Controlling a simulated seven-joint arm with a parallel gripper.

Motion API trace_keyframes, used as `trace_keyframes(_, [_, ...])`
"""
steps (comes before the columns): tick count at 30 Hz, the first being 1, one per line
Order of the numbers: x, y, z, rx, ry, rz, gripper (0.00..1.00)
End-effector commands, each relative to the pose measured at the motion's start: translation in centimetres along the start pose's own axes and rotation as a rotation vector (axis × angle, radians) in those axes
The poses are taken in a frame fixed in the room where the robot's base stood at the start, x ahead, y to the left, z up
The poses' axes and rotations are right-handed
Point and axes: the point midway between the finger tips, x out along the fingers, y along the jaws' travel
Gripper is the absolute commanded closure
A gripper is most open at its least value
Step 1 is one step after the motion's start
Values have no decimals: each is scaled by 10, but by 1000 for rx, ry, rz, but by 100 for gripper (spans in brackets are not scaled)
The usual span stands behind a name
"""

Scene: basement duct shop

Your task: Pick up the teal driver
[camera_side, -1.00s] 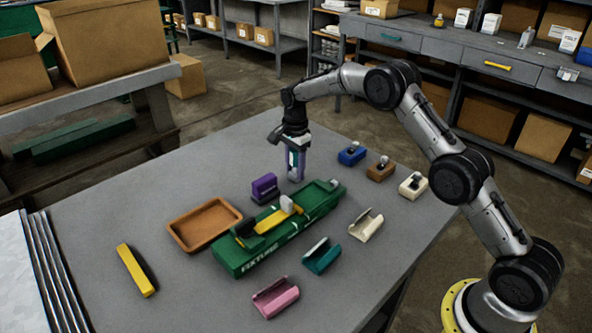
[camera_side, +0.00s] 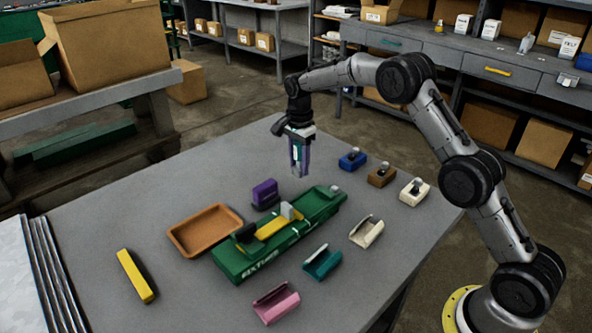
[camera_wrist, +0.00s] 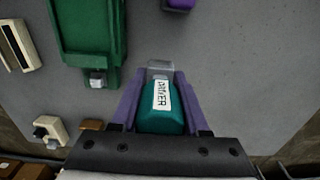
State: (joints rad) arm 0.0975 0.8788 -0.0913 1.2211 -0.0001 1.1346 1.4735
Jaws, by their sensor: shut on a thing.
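The teal driver (camera_wrist: 164,112) is between the purple fingers of my gripper (camera_wrist: 160,100) in the wrist view, with its white "DRIVER" label showing and a grey tip at its far end. My gripper (camera_side: 299,165) is shut on it and holds it above the table in the side view. There the driver is mostly hidden by the fingers. The grey table (camera_side: 130,210) shows below with a gap under the gripper.
A green fixture (camera_side: 285,235) with a yellow part lies below, beside a brown tray (camera_side: 176,238) and a purple block (camera_side: 264,193). Blue (camera_side: 352,159), brown (camera_side: 381,176) and cream (camera_side: 413,191) blocks stand right. Pink (camera_side: 276,304), teal (camera_side: 322,262) and cream (camera_side: 366,232) holders lie in front.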

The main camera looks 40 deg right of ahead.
Motion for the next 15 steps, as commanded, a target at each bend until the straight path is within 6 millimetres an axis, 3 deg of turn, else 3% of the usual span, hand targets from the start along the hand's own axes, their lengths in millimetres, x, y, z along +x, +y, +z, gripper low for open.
trace_keyframes(6, [-50, 39, 4, 0, 1, -6, 100])
trace_keyframes(15, [-70, 95, 9, 0, 0, -3, 100])
